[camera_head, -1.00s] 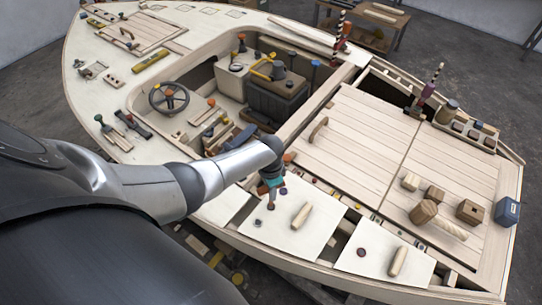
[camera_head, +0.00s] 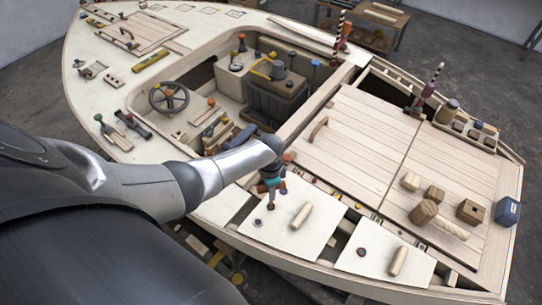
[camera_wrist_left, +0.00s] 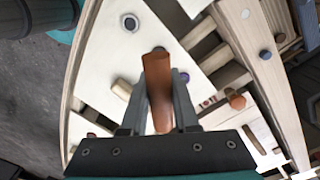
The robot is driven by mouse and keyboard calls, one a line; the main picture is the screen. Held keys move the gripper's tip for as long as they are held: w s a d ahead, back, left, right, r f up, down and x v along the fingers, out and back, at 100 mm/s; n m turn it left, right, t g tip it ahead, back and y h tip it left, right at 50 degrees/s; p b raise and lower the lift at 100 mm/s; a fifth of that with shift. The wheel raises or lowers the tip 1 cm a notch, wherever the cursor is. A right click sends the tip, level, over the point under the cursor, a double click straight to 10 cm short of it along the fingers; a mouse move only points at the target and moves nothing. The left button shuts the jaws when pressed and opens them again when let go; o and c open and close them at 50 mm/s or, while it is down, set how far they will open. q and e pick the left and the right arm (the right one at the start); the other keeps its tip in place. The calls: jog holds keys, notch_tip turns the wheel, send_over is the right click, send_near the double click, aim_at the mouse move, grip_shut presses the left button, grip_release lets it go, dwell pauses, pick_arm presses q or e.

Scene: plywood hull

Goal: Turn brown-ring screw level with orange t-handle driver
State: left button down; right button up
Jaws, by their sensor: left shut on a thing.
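My left gripper (camera_head: 271,182) is over the pale hatch panel (camera_head: 284,239) on the near side of the hull. In the left wrist view its two fingers (camera_wrist_left: 160,100) are shut on the orange t-handle driver (camera_wrist_left: 157,80), whose handle lies between them. The driver's lower end is mostly hidden by the handle. A screw with a grey-looking ring (camera_wrist_left: 130,22) sits in the panel near the driver; in the head view a small screw head (camera_head: 257,222) shows there. I cannot make out a brown ring clearly. My right gripper is not in view.
A wooden peg (camera_head: 301,215) stands on the same panel. A second pale panel (camera_head: 380,270) lies to the right, with a dark red screw (camera_head: 361,252) in it. An orange knob (camera_head: 288,157) is close behind the gripper.

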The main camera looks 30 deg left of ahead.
pick_arm(q)
jog(key=shift+f, duration=0.2)
jog(key=shift+f+b, duration=0.3)
jog(key=shift+b, duration=0.15)
